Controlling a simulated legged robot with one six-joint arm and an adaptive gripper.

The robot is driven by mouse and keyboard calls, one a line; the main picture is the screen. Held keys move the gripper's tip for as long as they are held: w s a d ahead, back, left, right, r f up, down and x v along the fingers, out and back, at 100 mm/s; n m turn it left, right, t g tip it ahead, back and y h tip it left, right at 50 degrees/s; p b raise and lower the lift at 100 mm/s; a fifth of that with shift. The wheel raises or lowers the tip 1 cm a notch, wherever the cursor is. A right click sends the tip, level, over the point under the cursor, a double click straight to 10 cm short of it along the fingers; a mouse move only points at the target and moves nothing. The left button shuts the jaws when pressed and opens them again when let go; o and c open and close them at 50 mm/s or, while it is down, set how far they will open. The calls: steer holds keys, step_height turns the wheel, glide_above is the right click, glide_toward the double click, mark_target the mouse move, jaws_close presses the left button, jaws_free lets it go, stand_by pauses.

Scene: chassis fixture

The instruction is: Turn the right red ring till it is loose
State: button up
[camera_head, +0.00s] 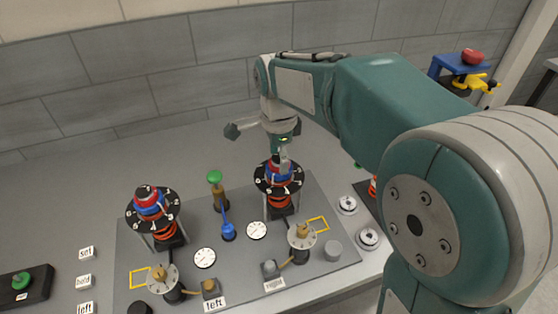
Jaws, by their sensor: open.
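The right red ring (272,171) sits in a red and blue stack at the centre of a black numbered dial (261,181) on the right post. My gripper (268,148) hangs directly above this stack, fingers spread. One grey finger sticks out to the left; the other reaches down close to the stack and partly covers it. I cannot tell whether it touches the ring. The ring's far side is hidden.
A similar left post with a dial (138,212) and red and blue stack stands left. Between them are a green-topped post (215,178) and a blue lever (228,231). Gauges and knobs crowd the grey plate (322,280). The bench behind the left post is clear.

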steer(key=m, duration=0.5)
